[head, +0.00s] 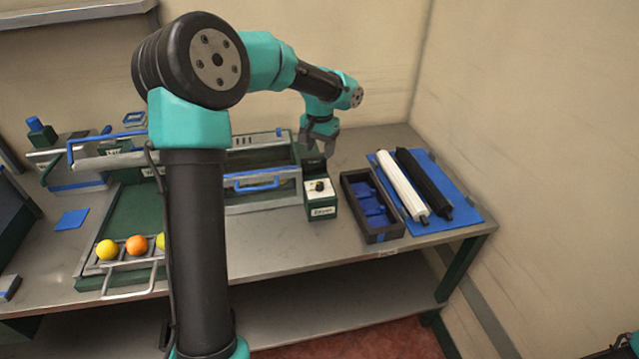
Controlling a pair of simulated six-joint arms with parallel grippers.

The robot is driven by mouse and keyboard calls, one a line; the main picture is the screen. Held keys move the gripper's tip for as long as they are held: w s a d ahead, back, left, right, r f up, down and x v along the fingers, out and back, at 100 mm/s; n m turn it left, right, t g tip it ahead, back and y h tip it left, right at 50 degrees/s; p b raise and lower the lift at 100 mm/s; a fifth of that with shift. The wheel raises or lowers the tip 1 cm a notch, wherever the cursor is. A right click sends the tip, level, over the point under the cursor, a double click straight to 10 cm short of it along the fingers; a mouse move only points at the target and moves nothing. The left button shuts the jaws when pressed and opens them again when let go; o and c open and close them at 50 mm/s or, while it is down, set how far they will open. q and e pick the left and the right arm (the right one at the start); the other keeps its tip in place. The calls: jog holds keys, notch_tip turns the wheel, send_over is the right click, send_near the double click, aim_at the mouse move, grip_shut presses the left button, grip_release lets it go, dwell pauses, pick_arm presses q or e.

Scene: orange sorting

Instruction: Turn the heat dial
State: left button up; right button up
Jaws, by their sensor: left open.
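The heat dial (319,186) is a small black knob on a white plate. My right gripper is not in view.
A long machine with a blue handle (257,183) stands left of the dial box. A black tray with blue inside (372,232) and a blue mat (460,208) with a white roller (401,186) and a black roller (424,183) lie to the right. An orange ball (137,245) sits front left.

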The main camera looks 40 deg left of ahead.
aim_at(320, 184)
pick_arm(q)
notch_tip(320, 184, down, 13)
jog(key=shift+f, duration=0.15)
dwell(0.4)
jog(key=c, duration=0.9)
